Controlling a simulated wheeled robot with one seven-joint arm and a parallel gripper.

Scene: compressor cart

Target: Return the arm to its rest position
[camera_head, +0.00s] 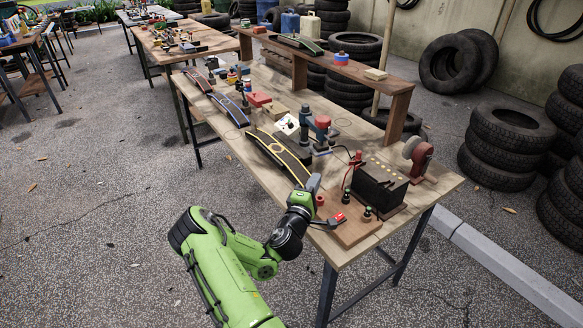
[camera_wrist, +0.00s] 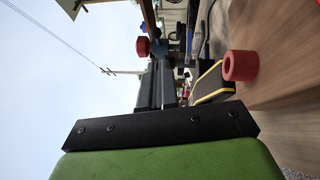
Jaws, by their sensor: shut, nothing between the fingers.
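My green arm reaches up from the bottom of the head view to the near edge of the wooden workbench (camera_head: 245,150). My gripper (camera_head: 314,183) is at its end, above the near edge, partly hidden by the wrist. In the wrist view the black fingers of the gripper (camera_wrist: 160,82) are together, with nothing seen between them. A black ramp with yellow edges (camera_head: 272,150) lies just beyond the gripper; it also shows in the wrist view (camera_wrist: 211,84).
A wooden board (camera_head: 350,232) with small parts, a black battery-like box (camera_head: 378,187) and a red grinder-like tool (camera_head: 418,157) are right of the gripper. A raised shelf (camera_head: 345,68) runs along the back. Tyres (camera_head: 497,145) stand at right. Open ground lies left of the arm.

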